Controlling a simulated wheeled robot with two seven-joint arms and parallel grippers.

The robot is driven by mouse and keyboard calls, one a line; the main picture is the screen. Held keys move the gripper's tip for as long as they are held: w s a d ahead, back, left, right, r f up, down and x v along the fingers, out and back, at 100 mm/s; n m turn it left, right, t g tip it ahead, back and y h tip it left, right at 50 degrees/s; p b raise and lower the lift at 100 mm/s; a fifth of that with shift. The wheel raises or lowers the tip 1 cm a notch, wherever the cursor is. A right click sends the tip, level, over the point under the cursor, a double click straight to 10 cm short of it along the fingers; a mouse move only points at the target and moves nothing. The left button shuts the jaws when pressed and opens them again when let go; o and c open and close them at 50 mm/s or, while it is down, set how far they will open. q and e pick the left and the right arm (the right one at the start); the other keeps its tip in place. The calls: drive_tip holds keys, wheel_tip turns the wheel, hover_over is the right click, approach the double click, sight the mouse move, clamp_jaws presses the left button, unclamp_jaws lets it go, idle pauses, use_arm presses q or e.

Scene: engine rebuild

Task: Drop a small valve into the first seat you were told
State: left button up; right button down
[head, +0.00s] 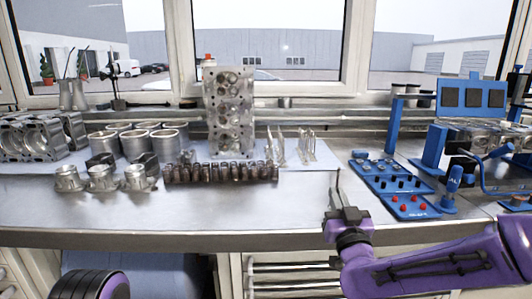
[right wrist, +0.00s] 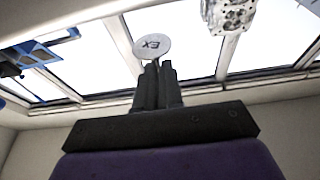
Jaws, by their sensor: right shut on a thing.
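My right gripper (head: 346,213) is in front of the bench's front edge, right of centre. It is shut on a valve (head: 339,187), which shows as a thin dark upright line in the head view. In the right wrist view the valve's round pale face, marked EX (right wrist: 152,46), sits just beyond the closed fingers (right wrist: 157,85). The grey cylinder head (head: 229,112) stands upright at the back of the bench, with round openings facing me. It also shows at the top of the right wrist view (right wrist: 229,14). The valve is well apart from it. My left gripper is not in view.
Two groups of upright valves (head: 277,146) (head: 307,146) stand right of the cylinder head. A dark row of parts (head: 221,173) lies before it. Cylinder liners (head: 137,143) and pistons (head: 103,178) stand left. Blue trays (head: 392,187) lie right. The front middle bench is clear.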

wheel_tip(320, 180, up, 5)
drive_tip(key=p, duration=0.3)
drive_tip(key=shift+r+p, duration=0.1)
drive_tip(key=shift+p, duration=0.2)
drive_tip(key=s+r+p, duration=0.7)
drive_tip(key=s+r, duration=0.2)
drive_tip(key=s, duration=0.1)
drive_tip(key=shift+d, duration=0.2)
